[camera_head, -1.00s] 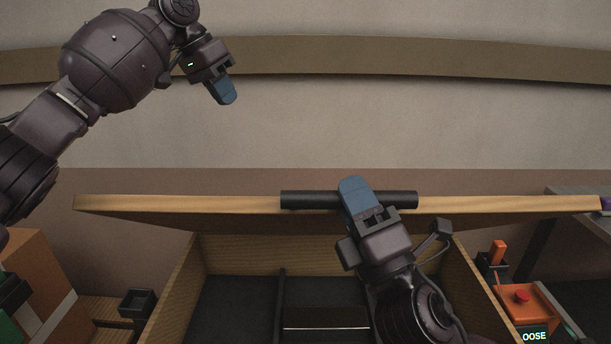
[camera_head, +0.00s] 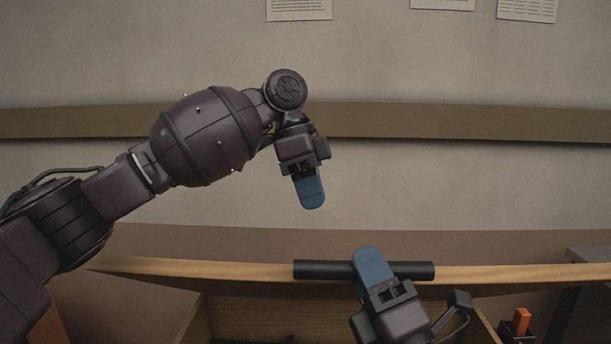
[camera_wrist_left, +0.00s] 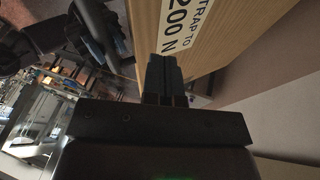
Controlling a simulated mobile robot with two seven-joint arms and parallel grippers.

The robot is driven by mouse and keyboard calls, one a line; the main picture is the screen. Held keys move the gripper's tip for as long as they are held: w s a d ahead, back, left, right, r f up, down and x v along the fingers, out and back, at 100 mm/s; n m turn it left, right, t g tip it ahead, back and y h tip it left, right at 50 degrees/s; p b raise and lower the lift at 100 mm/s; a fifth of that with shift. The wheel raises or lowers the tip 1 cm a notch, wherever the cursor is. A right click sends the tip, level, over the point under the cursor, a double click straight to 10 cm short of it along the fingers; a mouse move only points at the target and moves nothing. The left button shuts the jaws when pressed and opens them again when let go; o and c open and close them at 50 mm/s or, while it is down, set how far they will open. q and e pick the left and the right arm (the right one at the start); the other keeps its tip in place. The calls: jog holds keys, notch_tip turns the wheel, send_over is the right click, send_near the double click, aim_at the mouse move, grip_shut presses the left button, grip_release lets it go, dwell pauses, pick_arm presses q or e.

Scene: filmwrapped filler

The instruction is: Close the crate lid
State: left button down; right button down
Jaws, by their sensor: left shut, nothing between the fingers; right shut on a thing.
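The wooden crate lid (camera_head: 500,273) stands raised over the crate (camera_head: 245,315), its edge running across the lower part of the head view. A black bar handle (camera_head: 412,270) is fixed along that edge. My right gripper (camera_head: 371,266) is shut on the handle from the front. My left gripper (camera_head: 312,195) is shut and empty, above the handle and apart from it in the picture. In the left wrist view, my left gripper (camera_wrist_left: 163,78) points along the lid's wooden face (camera_wrist_left: 215,25), which bears a printed label (camera_wrist_left: 182,22). Most of the crate's inside is out of view.
An orange device (camera_head: 520,322) stands right of the crate, mostly cut off. A grey surface (camera_head: 590,254) is at the far right. The wall behind carries a brown rail (camera_head: 450,124) and sheets of paper (camera_head: 298,8).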

pick_arm(q)
jog(key=x, duration=0.2)
jog(key=s+x, duration=0.1)
jog(key=x, duration=0.4)
jog(key=shift+s+a+r, duration=0.15)
jog(key=shift+s+a, duration=0.05)
jog(key=shift+a, duration=0.2)
jog(key=shift+s+f, duration=0.25)
